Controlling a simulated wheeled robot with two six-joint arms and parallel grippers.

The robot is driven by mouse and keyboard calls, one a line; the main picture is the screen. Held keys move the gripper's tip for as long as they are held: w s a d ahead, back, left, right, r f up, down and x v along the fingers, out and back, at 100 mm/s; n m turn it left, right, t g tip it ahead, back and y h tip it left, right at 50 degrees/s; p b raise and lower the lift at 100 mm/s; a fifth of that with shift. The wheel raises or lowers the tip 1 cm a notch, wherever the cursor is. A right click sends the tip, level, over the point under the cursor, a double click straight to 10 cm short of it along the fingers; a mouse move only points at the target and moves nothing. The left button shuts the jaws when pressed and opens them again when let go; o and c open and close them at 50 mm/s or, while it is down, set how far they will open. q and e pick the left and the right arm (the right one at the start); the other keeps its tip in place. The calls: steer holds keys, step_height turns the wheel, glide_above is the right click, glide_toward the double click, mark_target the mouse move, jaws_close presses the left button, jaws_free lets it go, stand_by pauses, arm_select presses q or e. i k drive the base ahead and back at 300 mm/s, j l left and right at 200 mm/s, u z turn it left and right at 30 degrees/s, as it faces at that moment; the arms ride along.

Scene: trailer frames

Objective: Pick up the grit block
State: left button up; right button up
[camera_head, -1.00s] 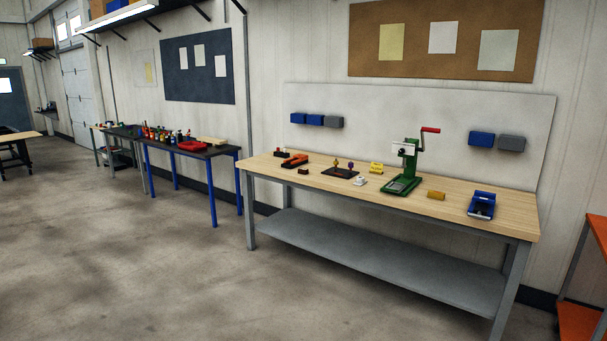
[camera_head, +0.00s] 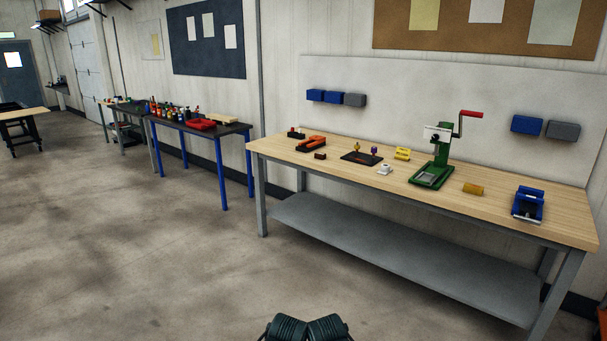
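Two small blocks lie on the wooden workbench (camera_head: 300,147), and I cannot tell for sure which is the grit block. One is an ochre block (camera_head: 473,188), right of the green hand press. The other is a small dark red-brown block (camera_head: 320,156) near the bench's left front edge. Both lie flat with nothing on them. Two dark ribbed parts of my own body show at the bottom centre, well short of the bench. No gripper fingers can be made out.
A green press (camera_head: 432,175) with a red-handled crank, a blue device (camera_head: 528,204), a dark plate (camera_head: 361,158), a yellow item (camera_head: 402,153), a white item (camera_head: 384,169) and an orange tool (camera_head: 311,143) share the bench. A grey shelf (camera_head: 400,260) lies below. The floor ahead is clear.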

mark_target(321, 157)
steer(key=i+u, duration=0.15)
steer(key=i, duration=2.25)
steer(key=i+j+z, duration=0.1)
steer(key=i+z, duration=0.2)
steer(key=i, duration=0.25)
steer(key=i+j+z, duration=0.3)
steer(key=i, duration=0.2)
steer(key=i+j+z, duration=0.3)
steer(key=i, duration=0.25)
